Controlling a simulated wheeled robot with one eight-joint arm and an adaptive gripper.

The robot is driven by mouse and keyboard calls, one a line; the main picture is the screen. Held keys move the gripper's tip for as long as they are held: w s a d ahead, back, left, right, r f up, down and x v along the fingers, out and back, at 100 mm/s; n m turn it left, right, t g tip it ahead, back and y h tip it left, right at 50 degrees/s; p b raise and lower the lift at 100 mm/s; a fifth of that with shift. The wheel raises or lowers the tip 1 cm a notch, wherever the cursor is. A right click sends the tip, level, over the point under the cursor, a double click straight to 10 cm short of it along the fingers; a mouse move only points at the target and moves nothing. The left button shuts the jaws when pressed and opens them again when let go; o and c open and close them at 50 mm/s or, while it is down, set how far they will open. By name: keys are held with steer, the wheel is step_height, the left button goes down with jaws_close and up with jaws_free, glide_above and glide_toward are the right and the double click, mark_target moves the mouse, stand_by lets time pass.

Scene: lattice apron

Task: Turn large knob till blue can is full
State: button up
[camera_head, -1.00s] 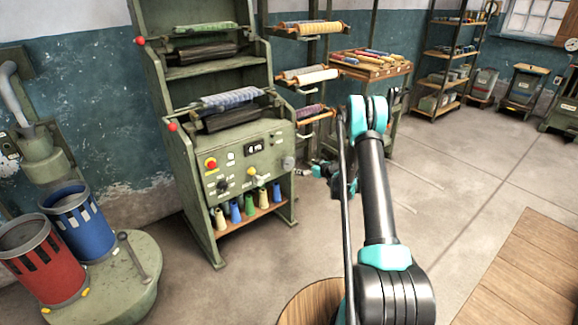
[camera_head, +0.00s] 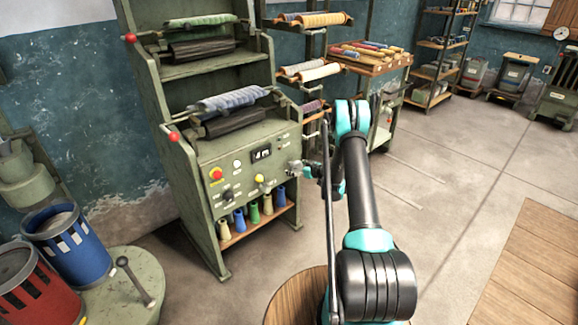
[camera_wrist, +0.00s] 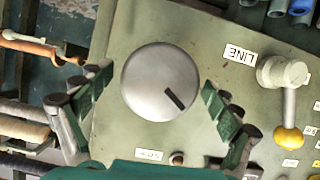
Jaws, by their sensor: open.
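The large round grey knob (camera_wrist: 160,82) is on the green machine's panel, with its dark mark toward the lower right in the wrist view. It also shows at the panel's right edge in the head view (camera_head: 294,167). My gripper (camera_wrist: 156,86) is open, one finger on each side of the knob, with gaps visible between fingers and knob. In the head view my gripper (camera_head: 316,171) is beside the panel, partly hidden by my arm. The blue can (camera_head: 80,256) stands at the lower left, with something greyish inside; its level is unclear.
A red can (camera_head: 42,300) stands beside the blue can on a round green base (camera_head: 140,272) with a lever. Spool racks are behind my gripper.

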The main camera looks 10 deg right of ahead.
steer(key=shift+w+a+f, duration=0.1)
steer(key=shift+w+a, duration=0.1)
steer(key=shift+w, duration=0.05)
steer(key=shift+c, duration=0.4)
steer(key=c, duration=1.1)
